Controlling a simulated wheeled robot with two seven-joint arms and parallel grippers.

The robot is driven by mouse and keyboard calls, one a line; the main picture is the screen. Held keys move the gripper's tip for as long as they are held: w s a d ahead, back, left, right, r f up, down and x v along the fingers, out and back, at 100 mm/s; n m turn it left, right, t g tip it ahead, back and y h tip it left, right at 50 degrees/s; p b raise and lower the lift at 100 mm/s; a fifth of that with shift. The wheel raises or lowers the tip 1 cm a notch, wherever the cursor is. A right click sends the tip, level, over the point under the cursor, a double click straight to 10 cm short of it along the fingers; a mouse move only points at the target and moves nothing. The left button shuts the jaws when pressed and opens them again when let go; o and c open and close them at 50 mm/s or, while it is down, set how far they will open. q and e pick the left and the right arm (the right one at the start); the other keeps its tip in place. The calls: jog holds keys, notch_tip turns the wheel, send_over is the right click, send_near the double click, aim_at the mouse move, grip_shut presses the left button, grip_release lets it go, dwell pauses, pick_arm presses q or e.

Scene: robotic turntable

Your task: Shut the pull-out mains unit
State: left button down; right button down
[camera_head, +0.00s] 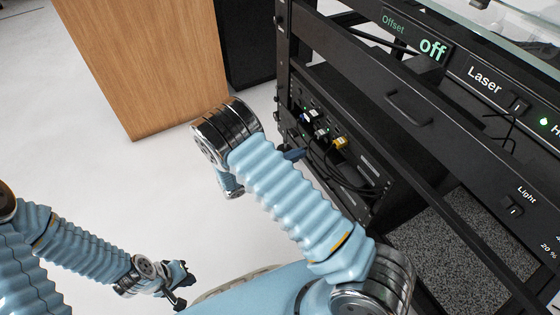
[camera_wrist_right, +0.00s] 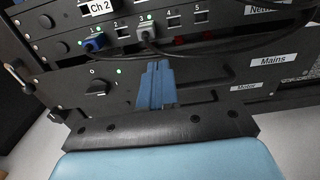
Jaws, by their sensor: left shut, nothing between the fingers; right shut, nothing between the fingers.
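Contact cannot be told. In the head view my right gripper (camera_head: 297,154) points at the rack's lower units, mostly hidden by my arm. My left gripper (camera_head: 182,287) is shut and empty, low at the left, away from the rack.
The black rack (camera_head: 345,85) fills the right, with plugged cables (camera_head: 338,143) hanging in front of its lower units. A black handle (camera_head: 408,108) sits on a drawer above. A wooden cabinet (camera_head: 150,65) stands at the back left. The pale floor between is clear.

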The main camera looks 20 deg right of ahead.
aim_at(316, 146)
jog(key=shift+w+d, duration=0.15)
jog(key=shift+d, duration=1.8)
pick_arm(q)
jog(key=shift+f, duration=0.1)
